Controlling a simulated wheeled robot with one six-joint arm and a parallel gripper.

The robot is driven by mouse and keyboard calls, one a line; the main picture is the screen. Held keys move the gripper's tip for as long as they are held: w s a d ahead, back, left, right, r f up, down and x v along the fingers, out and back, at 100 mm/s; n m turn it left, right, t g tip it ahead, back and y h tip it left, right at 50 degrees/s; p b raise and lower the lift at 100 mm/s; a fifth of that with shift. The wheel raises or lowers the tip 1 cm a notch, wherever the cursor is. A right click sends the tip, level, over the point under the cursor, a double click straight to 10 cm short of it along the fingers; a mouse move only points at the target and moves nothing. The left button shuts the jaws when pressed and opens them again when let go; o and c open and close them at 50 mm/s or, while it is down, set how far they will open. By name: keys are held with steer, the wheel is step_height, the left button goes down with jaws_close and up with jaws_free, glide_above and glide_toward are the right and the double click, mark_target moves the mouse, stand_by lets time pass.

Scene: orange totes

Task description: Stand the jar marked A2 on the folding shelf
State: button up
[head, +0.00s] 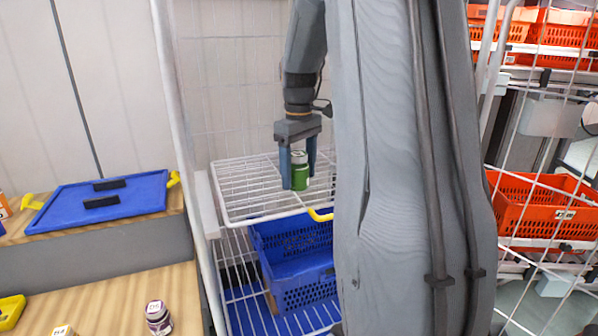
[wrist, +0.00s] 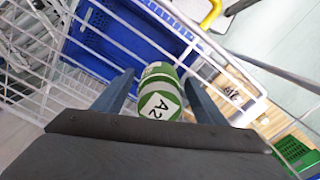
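The jar marked A2 (head: 300,182) is green with a white band. In the wrist view its label (wrist: 158,105) faces the camera. My gripper (head: 299,174) points down with its two blue-grey fingers on either side of the jar, close against it; the fingers also show in the wrist view (wrist: 160,84). The folding shelf (head: 240,194) is a white wire rack, folded out level, with a yellow piece at its front edge. Jar and fingertips appear over the shelf; I cannot tell whether the jar's base touches the wires.
A blue basket (head: 300,292) sits below the shelf. A blue lid (head: 120,212) lies on the left counter, with a purple-labelled jar (head: 158,318) on the lower wooden surface. Orange totes (head: 540,208) stand behind wire bars at right. The shelf's left part is bare.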

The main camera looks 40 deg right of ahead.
step_height(320, 180, up, 12)
steer(key=b, duration=0.3)
steer(key=shift+r+b, duration=0.2)
steer(key=shift+b, duration=0.1)
stand_by(0.6)
